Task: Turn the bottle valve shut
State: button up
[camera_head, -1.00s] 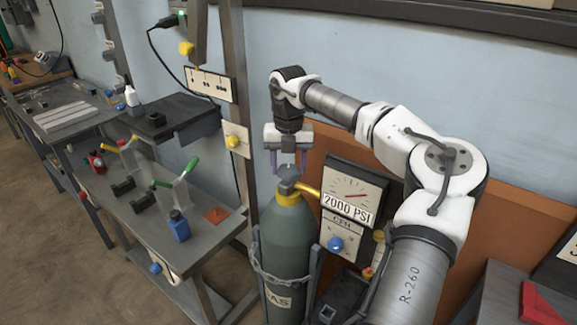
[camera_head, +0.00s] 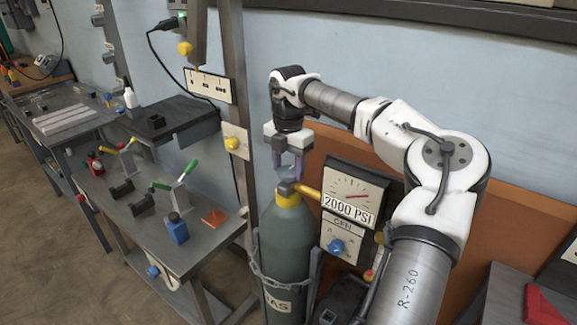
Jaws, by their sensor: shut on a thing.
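The gas bottle (camera_head: 287,235) stands upright, dark green with a yellow collar, held by a chain. Its grey valve (camera_head: 287,188) sits on top, with a yellow pipe (camera_head: 308,191) leading right to the gauge. My gripper (camera_head: 288,172) points straight down over the bottle, its purple fingers shut on the valve top. The fingers hide part of the valve, so how far it is turned cannot be told. The gauge (camera_head: 350,192) has a red needle and a "2000 PSI" label.
A blue knob (camera_head: 336,246) is on the CFH panel below the gauge. A metal post (camera_head: 243,150) stands just left of my gripper.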

aim_at(288, 170)
dwell(0.4)
jog(key=o, duration=1)
notch_tip(288, 170, up, 14)
jog(key=shift+f+b, duration=0.1)
jog(key=shift+b, duration=0.2)
